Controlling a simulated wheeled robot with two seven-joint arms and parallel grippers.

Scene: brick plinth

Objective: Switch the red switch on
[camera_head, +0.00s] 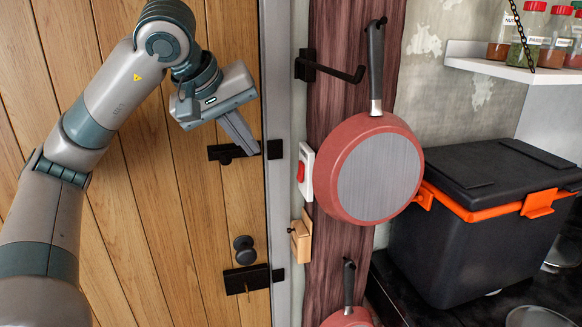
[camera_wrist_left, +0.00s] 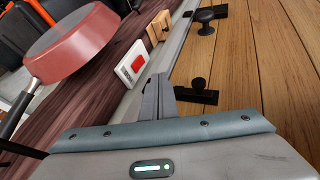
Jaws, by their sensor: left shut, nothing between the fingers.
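The red switch (camera_head: 301,171) is a red rocker on a white plate, fixed to the dark red wooden post, just left of the hanging pan. It also shows in the left wrist view (camera_wrist_left: 137,62), close to my fingertips. My left gripper (camera_head: 255,150) is shut and empty. In the head view its fingertips are left of and a little above the switch, in front of the door's edge, and appear apart from it. Whether the rocker is on or off I cannot tell. My right gripper is not in view.
The wooden door (camera_head: 170,230) has a black knob (camera_head: 243,245) and latches. A black box (camera_head: 470,200) stands at the right.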

